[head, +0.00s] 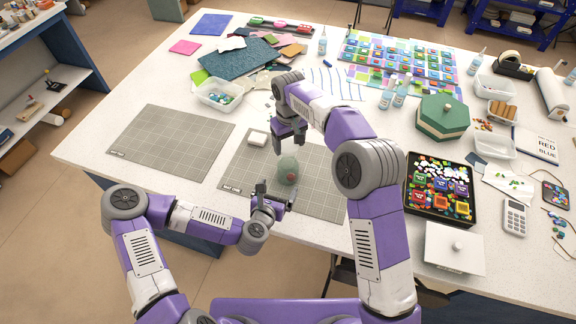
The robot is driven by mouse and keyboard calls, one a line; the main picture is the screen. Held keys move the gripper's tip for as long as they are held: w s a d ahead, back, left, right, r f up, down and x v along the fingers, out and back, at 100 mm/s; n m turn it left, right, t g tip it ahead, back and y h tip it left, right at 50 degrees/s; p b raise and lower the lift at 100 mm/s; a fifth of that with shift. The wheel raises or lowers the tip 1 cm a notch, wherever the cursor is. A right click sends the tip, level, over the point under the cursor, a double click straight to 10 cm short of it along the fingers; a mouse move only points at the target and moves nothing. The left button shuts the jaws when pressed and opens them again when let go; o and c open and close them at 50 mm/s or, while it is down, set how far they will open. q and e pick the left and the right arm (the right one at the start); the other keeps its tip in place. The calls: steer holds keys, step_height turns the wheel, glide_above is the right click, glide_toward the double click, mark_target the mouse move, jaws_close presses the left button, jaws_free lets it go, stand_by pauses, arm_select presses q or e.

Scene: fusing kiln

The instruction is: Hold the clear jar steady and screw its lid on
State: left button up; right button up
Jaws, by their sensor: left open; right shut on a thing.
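The clear jar (288,172), greenish and rounded, stands upright on the right-hand grey cutting mat (322,192). A small dark red spot shows inside or behind its wall. My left gripper (270,197) is open, low at the jar's near left side; I cannot tell if it touches the glass. My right gripper (290,139) is shut, above and behind the jar and apart from it. The thing in its jaws is hidden by the fingers, so I cannot make out whether it is the lid.
A small white block (257,138) lies on the mat left of my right gripper. A second mat (172,148) at left is empty. A clear tub (219,94) stands behind. A black tray (440,188) of coloured pieces and a green hexagonal box (442,118) stand at right.

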arm_select(q)
steer(key=x, duration=1.2)
steer(key=shift+w+a, duration=0.1)
steer(key=c, duration=1.4)
arm_select(e)
glide_above(288, 170)
steer(key=w, duration=0.2)
steer(key=shift+w+d+f, duration=0.15)
steer(key=shift+f, duration=2.4)
steer(key=shift+f, duration=0.85)
steer(key=shift+f, duration=0.55)
